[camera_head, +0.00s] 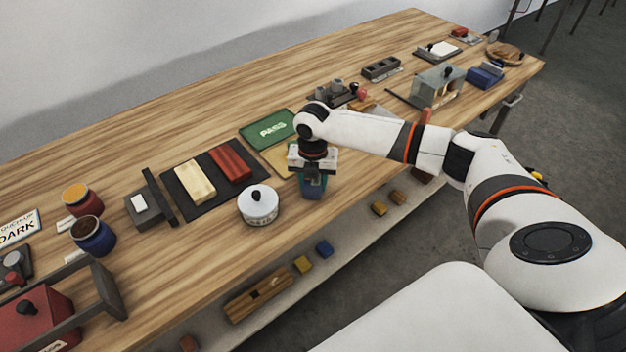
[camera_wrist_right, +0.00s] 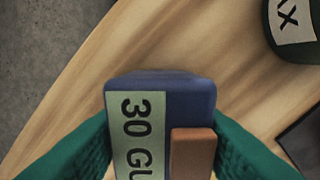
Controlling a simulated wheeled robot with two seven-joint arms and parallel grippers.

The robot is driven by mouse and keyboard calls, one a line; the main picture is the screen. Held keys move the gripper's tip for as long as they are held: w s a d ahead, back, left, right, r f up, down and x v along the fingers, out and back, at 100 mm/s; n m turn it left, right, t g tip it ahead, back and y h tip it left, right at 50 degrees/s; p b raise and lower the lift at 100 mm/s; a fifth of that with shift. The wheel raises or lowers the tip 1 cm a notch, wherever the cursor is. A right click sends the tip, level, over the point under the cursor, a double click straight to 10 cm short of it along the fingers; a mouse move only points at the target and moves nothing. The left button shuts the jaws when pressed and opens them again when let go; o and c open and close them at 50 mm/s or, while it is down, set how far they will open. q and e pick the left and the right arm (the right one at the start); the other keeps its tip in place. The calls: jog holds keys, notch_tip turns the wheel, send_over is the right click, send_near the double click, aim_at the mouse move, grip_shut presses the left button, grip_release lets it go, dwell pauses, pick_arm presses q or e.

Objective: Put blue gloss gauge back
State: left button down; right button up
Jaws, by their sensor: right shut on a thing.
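The blue gloss gauge (camera_wrist_right: 190,95) shows in the right wrist view with a pale label reading "30 GU" and a brown block on its face. My right gripper's teal fingers (camera_wrist_right: 160,150) are shut on its two sides. In the head view my right gripper (camera_head: 313,176) points down near the table's front edge, with the blue gauge (camera_head: 313,188) partly hidden between its fingers. I cannot tell whether the gauge touches the table. My left gripper is not in view.
A white lidded pot (camera_head: 259,206) stands just left of the gripper. A green PASS mat (camera_head: 268,129) lies behind it. A dark tray (camera_head: 178,177) holds cream and red blocks. A glass-sided box (camera_head: 440,84) and a blue box (camera_head: 485,77) stand at the far right.

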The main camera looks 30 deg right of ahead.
jog(key=shift+f, duration=0.1)
jog(key=o, duration=1.2)
jog(key=shift+c, duration=0.2)
notch_tip(320, 180, up, 12)
jog(key=b, duration=0.1)
jog(key=shift+s, duration=0.1)
